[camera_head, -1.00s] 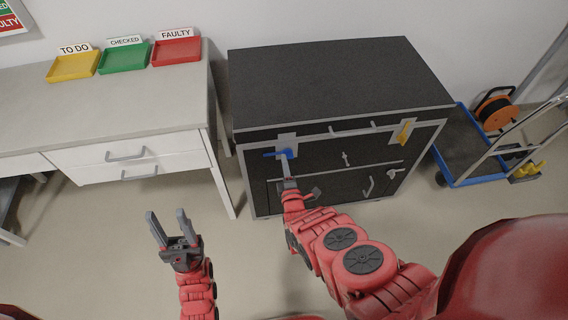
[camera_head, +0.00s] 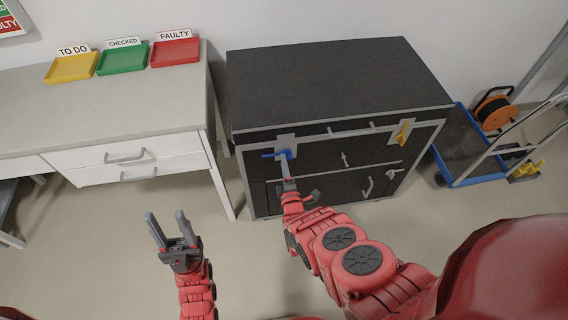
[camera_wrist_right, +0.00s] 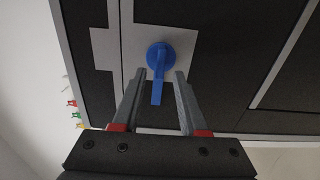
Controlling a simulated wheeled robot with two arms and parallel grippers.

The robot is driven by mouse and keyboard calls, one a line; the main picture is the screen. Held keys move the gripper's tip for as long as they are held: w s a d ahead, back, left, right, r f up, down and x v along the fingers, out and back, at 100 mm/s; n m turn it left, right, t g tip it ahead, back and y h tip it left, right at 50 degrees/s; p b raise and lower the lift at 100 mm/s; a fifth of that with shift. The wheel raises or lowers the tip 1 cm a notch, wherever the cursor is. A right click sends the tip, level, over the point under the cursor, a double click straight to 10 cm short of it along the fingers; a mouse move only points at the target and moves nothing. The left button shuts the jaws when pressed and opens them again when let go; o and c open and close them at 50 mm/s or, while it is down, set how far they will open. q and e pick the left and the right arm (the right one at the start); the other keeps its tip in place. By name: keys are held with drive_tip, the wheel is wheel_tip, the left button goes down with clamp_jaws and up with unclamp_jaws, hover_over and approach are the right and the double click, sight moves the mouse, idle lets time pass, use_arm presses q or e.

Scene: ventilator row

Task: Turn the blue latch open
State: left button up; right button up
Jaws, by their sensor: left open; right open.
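The blue latch (camera_head: 275,155) is on the upper left of the dark cabinet's front. Its lever points left from its round pivot in the head view. In the right wrist view the blue latch (camera_wrist_right: 158,58) has its lever pointing down the picture, between the two fingers. My right gripper (camera_head: 284,161) is at the latch with its fingers apart. The right wrist view shows its fingertips (camera_wrist_right: 160,73) on either side of the lever, with gaps; how deep they reach is unclear. My left gripper (camera_head: 165,215) is open and empty above the floor, left of the cabinet.
A white bench (camera_head: 120,105) with yellow, green and red trays stands left. A blue trolley (camera_head: 483,178) stands right. The floor in front is clear.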

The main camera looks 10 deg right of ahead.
drive_tip(key=s+p, duration=0.5)
drive_tip(key=s, duration=1.2)
drive_tip(key=shift+w, duration=0.1)
